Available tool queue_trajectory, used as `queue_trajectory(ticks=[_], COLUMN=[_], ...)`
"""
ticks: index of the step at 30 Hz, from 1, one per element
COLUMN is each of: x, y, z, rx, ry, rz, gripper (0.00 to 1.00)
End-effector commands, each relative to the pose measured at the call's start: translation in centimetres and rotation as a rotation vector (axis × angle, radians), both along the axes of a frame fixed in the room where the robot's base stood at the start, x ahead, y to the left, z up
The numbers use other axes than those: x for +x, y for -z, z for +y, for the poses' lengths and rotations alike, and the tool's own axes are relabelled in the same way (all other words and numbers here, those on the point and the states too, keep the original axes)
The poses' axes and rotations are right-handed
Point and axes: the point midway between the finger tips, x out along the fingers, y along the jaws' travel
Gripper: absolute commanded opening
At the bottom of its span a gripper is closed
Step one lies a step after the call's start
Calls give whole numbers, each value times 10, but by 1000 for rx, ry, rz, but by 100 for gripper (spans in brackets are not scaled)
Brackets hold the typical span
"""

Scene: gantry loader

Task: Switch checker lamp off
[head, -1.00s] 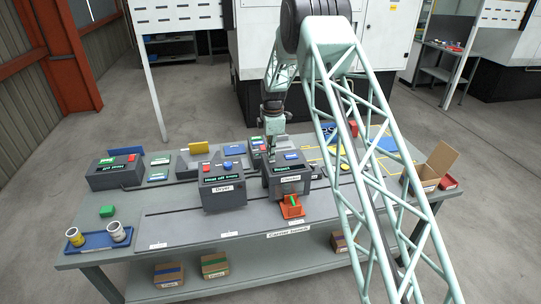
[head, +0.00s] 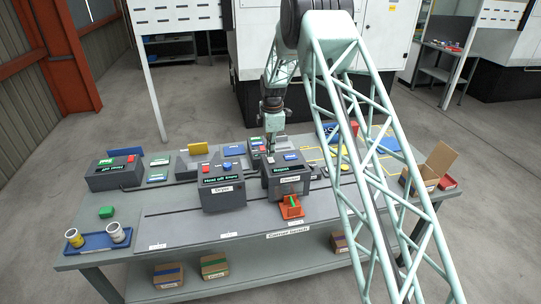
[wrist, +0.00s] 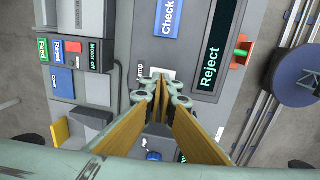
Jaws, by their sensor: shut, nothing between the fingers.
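The checker (head: 290,188) is a dark grey box at the middle of the bench, with a blue Check button and a display reading "Reject". In the wrist view its Check button (wrist: 168,18) and display (wrist: 215,48) lie beyond my fingertips. My gripper (wrist: 162,88) is shut and empty, its fingertips over the checker's top beside a small white patch (wrist: 162,73) and lettering that seems to read "Lamp". The fingers cover part of this spot, so the lamp switch's position and any contact cannot be told. In the head view my gripper (head: 271,150) is at the checker's back left.
The dryer (head: 222,190) stands just left of the checker. An orange holder (head: 291,207) with a green piece sits at the checker's front. A panel with green and red buttons (wrist: 73,47) is close by in the wrist view.

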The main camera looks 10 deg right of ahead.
Motion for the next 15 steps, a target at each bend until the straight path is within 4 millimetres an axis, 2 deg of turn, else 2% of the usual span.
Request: queue_trajectory(ticks=[15], x=[10], y=[-73], z=[0], rx=[0], ry=[0], rz=[-3], gripper=[0])
